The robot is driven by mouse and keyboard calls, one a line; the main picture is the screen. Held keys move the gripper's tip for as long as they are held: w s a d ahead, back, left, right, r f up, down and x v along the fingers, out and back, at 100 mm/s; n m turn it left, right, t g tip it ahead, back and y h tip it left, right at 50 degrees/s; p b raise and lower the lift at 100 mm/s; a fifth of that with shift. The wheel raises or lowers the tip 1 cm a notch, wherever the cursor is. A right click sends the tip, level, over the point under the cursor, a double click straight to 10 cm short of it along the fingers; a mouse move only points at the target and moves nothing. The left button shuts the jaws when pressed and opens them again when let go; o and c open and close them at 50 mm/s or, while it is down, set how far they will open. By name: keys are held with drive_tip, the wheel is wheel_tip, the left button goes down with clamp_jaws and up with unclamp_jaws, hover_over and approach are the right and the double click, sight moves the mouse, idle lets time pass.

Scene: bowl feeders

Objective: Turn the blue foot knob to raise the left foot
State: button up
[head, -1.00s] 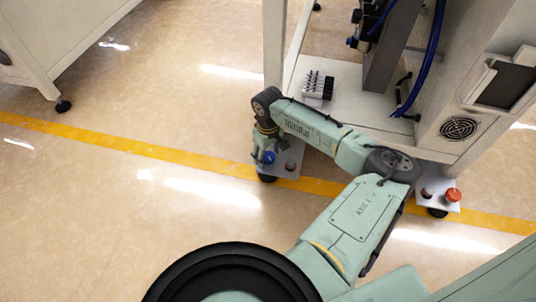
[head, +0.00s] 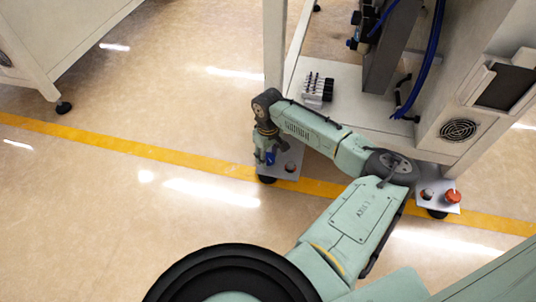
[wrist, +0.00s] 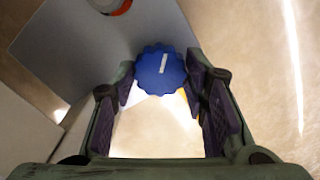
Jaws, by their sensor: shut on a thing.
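The blue foot knob (wrist: 161,68), scalloped with a white line on top, sits between the fingers of my gripper (wrist: 160,88) in the wrist view. The white line points almost straight up, tilted slightly right. My gripper is shut on the knob, with a dark purple pad at each side. In the head view my gripper (head: 265,153) reaches down at the left foot plate (head: 291,156), and a bit of the blue knob (head: 270,158) shows beside its fingers. The black left foot (head: 267,179) shows below the plate.
An orange-red knob (head: 452,195) is on the right foot plate (head: 431,186). A round part with an orange-red rim is cut off at the top of the wrist view (wrist: 110,5). The machine's frame leg (head: 275,50) rises behind my gripper.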

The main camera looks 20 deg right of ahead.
drive_tip(key=r+p, duration=0.1)
drive_tip(key=p, duration=0.1)
drive_tip(key=shift+w+r+p, duration=0.1)
drive_tip(key=shift+w+p, duration=0.25)
drive_tip(key=p, duration=0.3)
drive_tip(key=shift+w+r, duration=0.15)
drive_tip(key=shift+w, duration=0.15)
drive_tip(key=shift+d+m+p, duration=0.1)
drive_tip(key=shift+m+p, duration=0.2)
drive_tip(key=shift+p, duration=0.45)
drive_tip(key=m+p, duration=0.1)
drive_tip(key=p, duration=0.7)
drive_tip(key=shift+w+r+p, duration=0.2)
drive_tip(key=shift+p, duration=0.15)
drive_tip(key=p, duration=0.3)
drive_tip(key=shift+s+f+m, duration=0.15)
drive_tip(key=shift+s+m, duration=0.15)
drive_tip(key=shift+s+f+m+p, duration=0.25)
drive_tip(key=shift+f+m+p, duration=0.05)
drive_tip(key=shift+p, duration=0.6)
drive_tip(key=shift+c, duration=0.2)
drive_tip(key=shift+o, duration=0.2)
drive_tip(key=shift+s+d+f+m+p, duration=0.1)
drive_tip(key=shift+s+f+m+p, duration=0.25)
drive_tip(key=shift+s+f, duration=0.15)
